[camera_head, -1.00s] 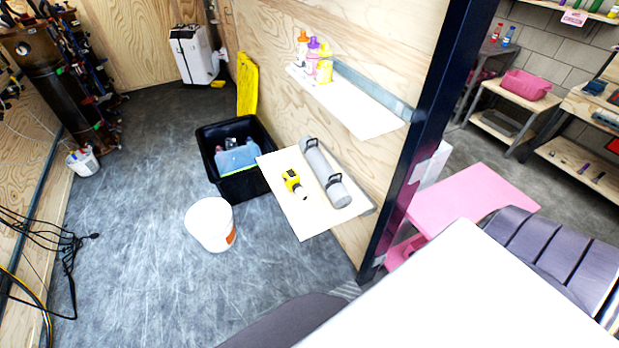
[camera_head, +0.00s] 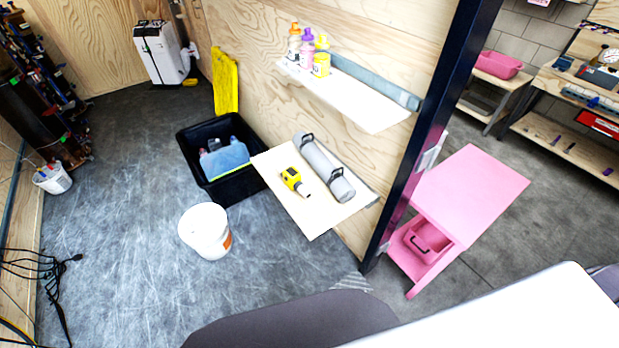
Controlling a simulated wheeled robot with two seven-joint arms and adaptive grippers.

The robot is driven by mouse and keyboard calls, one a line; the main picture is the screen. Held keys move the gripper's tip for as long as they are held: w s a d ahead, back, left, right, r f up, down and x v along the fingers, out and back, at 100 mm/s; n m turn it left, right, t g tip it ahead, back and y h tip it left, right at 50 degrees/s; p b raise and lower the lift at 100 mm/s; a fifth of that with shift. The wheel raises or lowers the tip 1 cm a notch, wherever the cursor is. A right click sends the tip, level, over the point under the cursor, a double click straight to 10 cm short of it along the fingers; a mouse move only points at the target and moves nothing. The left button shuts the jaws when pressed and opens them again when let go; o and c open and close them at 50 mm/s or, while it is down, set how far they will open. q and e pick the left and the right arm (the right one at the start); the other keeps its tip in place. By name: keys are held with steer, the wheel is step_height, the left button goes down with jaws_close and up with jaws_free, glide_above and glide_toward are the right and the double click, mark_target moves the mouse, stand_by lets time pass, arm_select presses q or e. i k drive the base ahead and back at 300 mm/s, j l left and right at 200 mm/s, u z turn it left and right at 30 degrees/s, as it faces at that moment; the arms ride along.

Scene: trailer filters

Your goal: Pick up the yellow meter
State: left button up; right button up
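The yellow meter (camera_head: 294,181) lies on the lower wooden wall shelf (camera_head: 312,215), a small yellow and black body with a pale tip toward the lower right. It is beside a grey cylinder (camera_head: 325,167) with black handles, which lies behind it on the same shelf. Nothing covers the meter. Neither of my grippers is in view, and nothing is touching the meter.
A black bin (camera_head: 187,150) and a white bucket (camera_head: 205,231) stand on the floor left of the shelf. An upper shelf (camera_head: 350,98) holds several bottles. A dark post (camera_head: 432,130) and a pink table (camera_head: 470,190) are to the right. Floor in front is clear.

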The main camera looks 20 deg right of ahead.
mark_target(295, 183)
steer(key=i+j+z, duration=0.1)
steer(key=j+z, duration=0.2)
steer(key=z, duration=0.15)
steer(key=j+z, duration=1.2)
steer(key=j, duration=0.2)
steer(key=k, duration=0.05)
